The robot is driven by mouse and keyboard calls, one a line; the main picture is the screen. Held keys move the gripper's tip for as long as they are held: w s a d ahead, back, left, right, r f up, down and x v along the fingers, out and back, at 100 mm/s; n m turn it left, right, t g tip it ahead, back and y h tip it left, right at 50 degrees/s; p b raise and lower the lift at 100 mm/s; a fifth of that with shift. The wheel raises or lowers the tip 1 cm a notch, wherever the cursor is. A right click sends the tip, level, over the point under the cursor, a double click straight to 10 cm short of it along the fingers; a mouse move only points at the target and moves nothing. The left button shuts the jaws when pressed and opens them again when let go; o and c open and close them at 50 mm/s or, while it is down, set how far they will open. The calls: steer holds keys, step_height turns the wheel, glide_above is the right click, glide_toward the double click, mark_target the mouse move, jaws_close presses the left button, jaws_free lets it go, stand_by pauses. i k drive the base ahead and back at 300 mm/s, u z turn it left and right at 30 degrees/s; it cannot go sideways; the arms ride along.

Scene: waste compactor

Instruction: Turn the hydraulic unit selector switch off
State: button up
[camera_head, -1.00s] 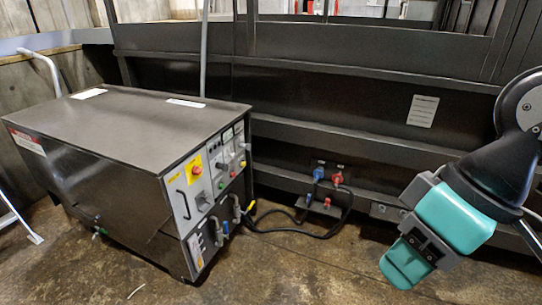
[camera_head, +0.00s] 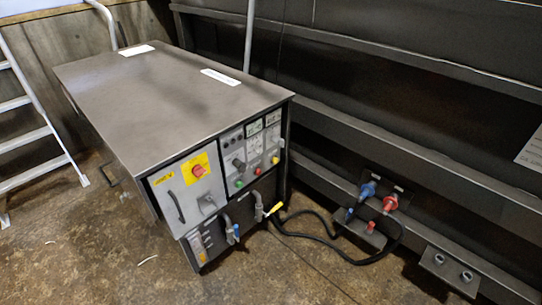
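The hydraulic unit (camera_head: 150,92) is a dark grey box standing on the floor left of centre, with its control panel facing front right. A red rotary knob on a yellow plate (camera_head: 198,170) sits on the panel's left door. A dark knob, which looks like the selector switch (camera_head: 238,163), sits on the grey panel right of it. Its pointing direction is too small to tell. Green, red and yellow buttons (camera_head: 257,171) lie near it. My gripper is outside the picture now, so its state does not show.
A blue and a red hose coupling (camera_head: 390,202) stick out of the dark compactor wall (camera_head: 400,110), with black hoses on the floor. Blue and yellow valve handles (camera_head: 274,208) project below the panel. A ladder (camera_head: 35,130) stands left. The front floor (camera_head: 300,275) is clear.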

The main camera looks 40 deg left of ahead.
mark_target(242, 167)
steer(key=u, duration=0.15)
steer(key=i, duration=0.8)
steer(key=u, duration=1)
steer(key=i, duration=0.75)
steer(key=u, duration=0.7)
